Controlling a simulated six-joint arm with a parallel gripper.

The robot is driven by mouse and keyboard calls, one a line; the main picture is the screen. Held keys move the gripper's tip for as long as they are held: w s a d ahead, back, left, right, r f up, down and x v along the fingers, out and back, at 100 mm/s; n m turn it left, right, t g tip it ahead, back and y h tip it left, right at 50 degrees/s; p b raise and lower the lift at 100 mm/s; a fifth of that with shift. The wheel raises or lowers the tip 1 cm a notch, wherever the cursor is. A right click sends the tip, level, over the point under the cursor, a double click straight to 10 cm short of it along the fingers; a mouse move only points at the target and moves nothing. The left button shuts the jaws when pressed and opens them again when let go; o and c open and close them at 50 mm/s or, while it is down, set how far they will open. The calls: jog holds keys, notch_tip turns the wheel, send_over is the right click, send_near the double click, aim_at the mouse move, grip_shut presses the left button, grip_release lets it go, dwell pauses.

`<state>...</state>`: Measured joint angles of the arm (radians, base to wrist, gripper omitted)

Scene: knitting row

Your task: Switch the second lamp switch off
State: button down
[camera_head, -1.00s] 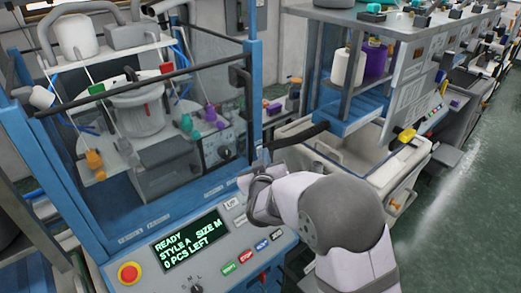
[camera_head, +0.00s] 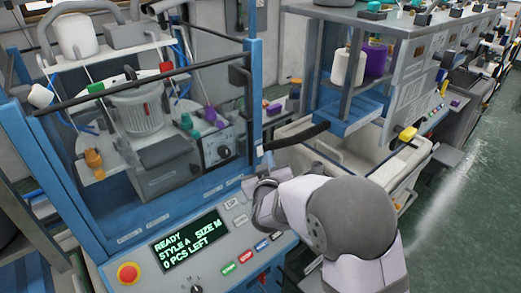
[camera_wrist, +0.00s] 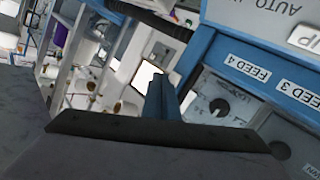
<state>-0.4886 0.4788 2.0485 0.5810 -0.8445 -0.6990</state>
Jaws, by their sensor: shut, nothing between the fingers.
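The knitting machine's sloped control panel (camera_head: 215,235) fills the lower middle of the head view. Small pale labelled parts (camera_head: 232,205) sit on its right side, beside my gripper (camera_head: 262,192). Their lettering is too small to read, and I cannot tell which one is the second lamp switch or how it is set. My arm partly covers the panel's right end. In the wrist view my shut, empty gripper (camera_wrist: 162,95) points up past the blue machine edge (camera_wrist: 245,75). No lamp switch can be made out there, and I see no clear contact.
The panel has a READY display (camera_head: 190,238), a red emergency button (camera_head: 128,273) and coloured keys. A dark horizontal bar (camera_head: 300,135) juts out above my wrist. A cream bin (camera_head: 410,165) stands to the right. The wrist view shows FEED 3 and FEED 4 labels (camera_wrist: 275,82).

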jog(key=shift+s+d+f+b, duration=0.2)
jog(key=shift+s+d+b, duration=0.2)
jog(key=shift+s+d, duration=0.45)
jog(key=shift+s+d+f+b, duration=0.15)
jog(key=shift+s+d+b, duration=0.2)
jog(key=shift+s+d, duration=0.5)
